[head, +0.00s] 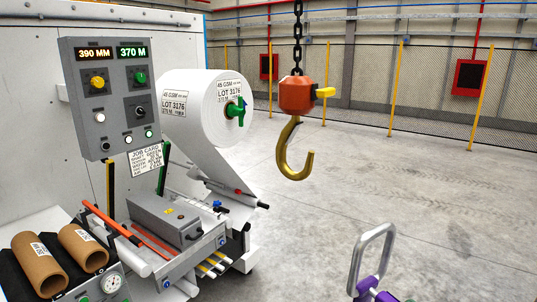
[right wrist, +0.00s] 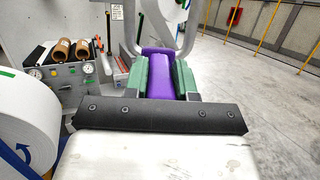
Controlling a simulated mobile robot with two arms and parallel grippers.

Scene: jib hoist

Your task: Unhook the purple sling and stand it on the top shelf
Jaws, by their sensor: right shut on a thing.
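The purple sling (head: 366,288) shows at the bottom right of the head view, with its grey metal loop (head: 387,237) standing up. In the right wrist view the purple body (right wrist: 158,90) sits between the green jaw pads of my right gripper (right wrist: 167,66), which is shut on it. The grey loop rises beyond the jaws there. The yellow hook (head: 284,160) hangs empty from an orange block (head: 297,95) on a black chain. The sling is apart from it, lower and to the right. My left gripper is not in view. No top shelf can be made out.
A machine with a grey control panel (head: 107,98), a large white roll (head: 207,108) and brown cardboard cores (head: 40,270) fills the left. Several yellow posts and a mesh fence (head: 432,95) stand at the back. The concrete floor (head: 450,200) at right is clear.

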